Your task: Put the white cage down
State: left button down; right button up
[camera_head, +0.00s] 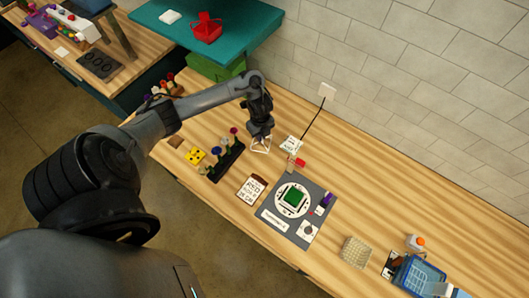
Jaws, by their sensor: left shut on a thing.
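My left arm reaches over the wooden table, and its gripper (260,133) points down near the back of the table. It is shut on the white cage (261,146), a small open wire frame below the fingers. I cannot tell whether the cage touches the table top. My right gripper is not in view.
A rack (224,162) with several coloured pieces stands left of the cage. A white device (291,145) with a black cord is to its right. A grey mat (276,230) holds a green block (294,197). A woven basket (356,251) and blue crate (418,277) stand farther right.

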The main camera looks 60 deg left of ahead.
pick_arm(q)
jog(key=shift+s+f+b, duration=0.1)
jog(key=shift+f+b, duration=1.85)
jog(key=shift+f, duration=3.4)
jog(key=shift+f, duration=0.1)
jog(key=c, duration=1.2)
grip_release()
notch_tip(320, 180, up, 12)
jog(key=p, duration=0.5)
